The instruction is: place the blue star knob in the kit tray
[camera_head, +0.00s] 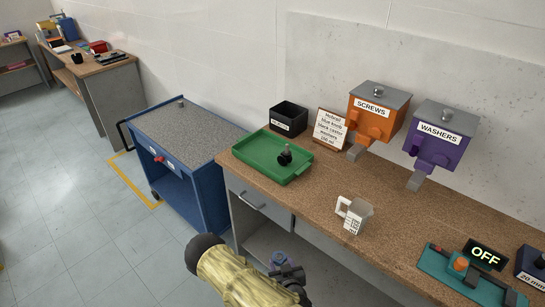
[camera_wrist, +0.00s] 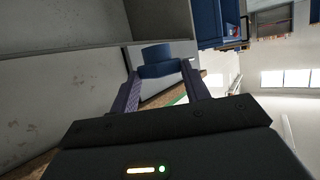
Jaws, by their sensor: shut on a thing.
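The blue star knob shows in the wrist view (camera_wrist: 160,66) between the two fingertips, and in the head view (camera_head: 279,258) it is small and partly hidden. My gripper (camera_head: 287,268) is shut on it, in front of the bench's front edge and apart from the tray. In the wrist view my gripper (camera_wrist: 160,76) has a finger on each side of the knob. The green kit tray (camera_head: 258,166) lies on the bench's left end, with a black caster (camera_head: 285,157) inside it.
A black bin (camera_head: 288,118) and a sign card (camera_head: 329,130) stand behind the tray. A blue cart (camera_head: 205,185) adjoins the bench's left end.

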